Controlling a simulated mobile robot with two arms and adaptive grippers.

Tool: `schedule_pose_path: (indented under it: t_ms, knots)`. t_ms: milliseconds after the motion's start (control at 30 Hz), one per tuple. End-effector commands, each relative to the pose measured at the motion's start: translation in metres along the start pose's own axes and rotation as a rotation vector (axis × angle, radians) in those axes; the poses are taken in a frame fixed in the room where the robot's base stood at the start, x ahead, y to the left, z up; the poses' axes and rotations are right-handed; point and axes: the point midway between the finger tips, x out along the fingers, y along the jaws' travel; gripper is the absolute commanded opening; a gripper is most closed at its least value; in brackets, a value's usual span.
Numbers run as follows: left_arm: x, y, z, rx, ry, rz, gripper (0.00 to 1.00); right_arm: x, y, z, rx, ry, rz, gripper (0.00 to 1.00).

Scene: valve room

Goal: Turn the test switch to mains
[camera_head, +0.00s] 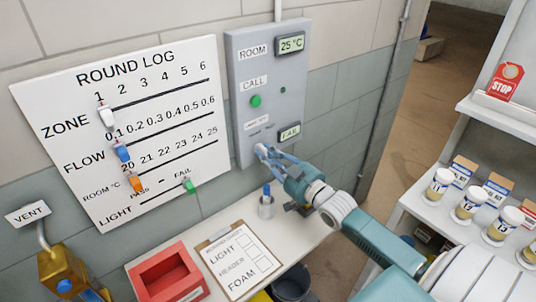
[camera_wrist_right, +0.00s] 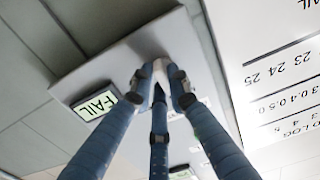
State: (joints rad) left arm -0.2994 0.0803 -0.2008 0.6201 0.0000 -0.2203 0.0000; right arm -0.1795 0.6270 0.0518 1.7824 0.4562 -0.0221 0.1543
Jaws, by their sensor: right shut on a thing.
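The grey wall panel (camera_head: 243,85) carries a ROOM display (camera_head: 291,44) reading 25 °C, a green CALL button (camera_head: 255,101) and a lower display (camera_head: 290,133) reading FAIL. My right gripper (camera_head: 264,153) is at the panel's lower left, its blue fingers shut around a small white switch knob (camera_wrist_right: 176,72). The fingers cover most of the knob, so its pointing direction and any marks around it cannot be read. The FAIL display also shows in the right wrist view (camera_wrist_right: 97,103), beside the fingers. My left gripper is not in view.
A ROUND LOG board (camera_head: 150,90) with coloured sliders hangs left of the panel. Below are a clipboard (camera_head: 238,262), a red tray (camera_head: 165,272) and a small blue-topped bottle (camera_head: 267,203). Shelves with several jars (camera_head: 438,186) stand to the right.

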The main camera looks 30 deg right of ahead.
Motion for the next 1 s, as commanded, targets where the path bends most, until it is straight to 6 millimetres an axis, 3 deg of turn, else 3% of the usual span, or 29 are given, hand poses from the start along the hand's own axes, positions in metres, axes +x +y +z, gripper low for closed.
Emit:
schedule_pose_path:
  t_ms: [33, 67, 133, 167, 567, 1000]
  knots:
    - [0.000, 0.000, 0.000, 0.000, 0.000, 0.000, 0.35, 0.000, 0.000, 0.000, -0.002, 0.000, 0.000, 0.00]
    - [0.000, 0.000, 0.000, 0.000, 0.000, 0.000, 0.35, 0.000, 0.000, 0.000, -0.002, -0.001, 0.000, 0.20]
    - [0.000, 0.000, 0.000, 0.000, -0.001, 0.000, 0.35, 0.000, 0.000, 0.000, -0.002, -0.001, 0.000, 0.34]
    - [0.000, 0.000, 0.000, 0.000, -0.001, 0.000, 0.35, 0.000, 0.000, 0.000, -0.002, -0.001, 0.000, 0.35]
    - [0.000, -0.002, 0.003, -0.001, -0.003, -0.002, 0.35, -0.009, 0.000, 0.002, 0.001, -0.003, 0.000, 0.35]
    - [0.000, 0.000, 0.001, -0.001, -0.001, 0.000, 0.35, -0.092, 0.000, 0.002, -0.001, -0.006, 0.000, 0.35]
